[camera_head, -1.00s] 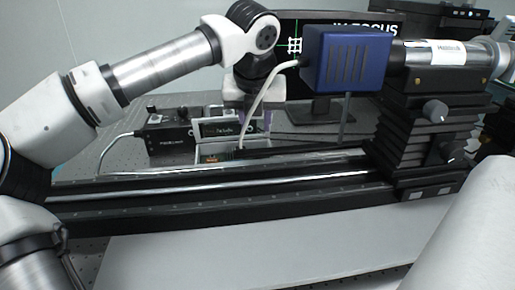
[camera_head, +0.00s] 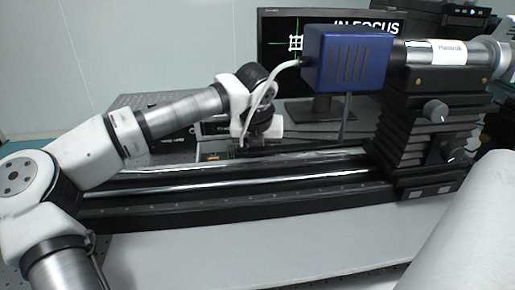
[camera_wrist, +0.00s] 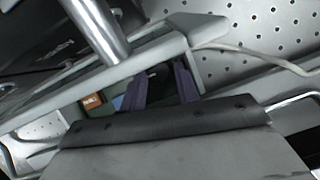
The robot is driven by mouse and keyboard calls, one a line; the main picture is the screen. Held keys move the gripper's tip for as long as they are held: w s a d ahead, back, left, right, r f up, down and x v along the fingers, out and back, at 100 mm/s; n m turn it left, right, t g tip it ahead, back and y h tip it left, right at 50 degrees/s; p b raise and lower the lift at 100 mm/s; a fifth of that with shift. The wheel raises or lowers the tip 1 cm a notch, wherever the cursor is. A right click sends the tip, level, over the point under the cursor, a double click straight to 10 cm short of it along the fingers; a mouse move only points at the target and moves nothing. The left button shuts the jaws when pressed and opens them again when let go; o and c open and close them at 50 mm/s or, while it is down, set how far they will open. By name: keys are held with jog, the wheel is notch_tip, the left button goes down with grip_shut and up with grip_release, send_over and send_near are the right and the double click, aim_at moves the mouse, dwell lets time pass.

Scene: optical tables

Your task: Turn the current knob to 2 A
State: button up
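The current knob cannot be made out for certain in either view. In the wrist view, my gripper (camera_wrist: 165,75) has two purple fingers standing apart. A dark patch lies between them, and I cannot tell whether it is a knob or whether the fingers touch it. A small device with a lit orange display (camera_wrist: 92,101) is just left of the fingers. In the head view, that orange display (camera_head: 213,157) shows low behind the black rail. My wrist hangs right beside it, and the fingertips are hidden.
A long black rail (camera_head: 250,205) runs across in front of my gripper. A blue camera box (camera_head: 347,60) with a white cable (camera_head: 262,95) overhangs close to my wrist. A black stage with knobs (camera_head: 425,130) stands right. A monitor (camera_head: 310,110) is behind.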

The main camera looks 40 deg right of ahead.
grip_shut()
jog(key=shift+w+f+m+b, duration=0.1)
jog(key=shift+m+b, duration=0.3)
jog(key=shift+m, duration=0.3)
jog(key=shift+a+m+g+h, duration=0.1)
jog(key=shift+m+g+h, duration=0.35)
jog(key=shift+m, duration=0.35)
jog(key=shift+o, duration=0.4)
grip_release()
jog(key=v, duration=1.4)
jog(key=shift+w, duration=0.15)
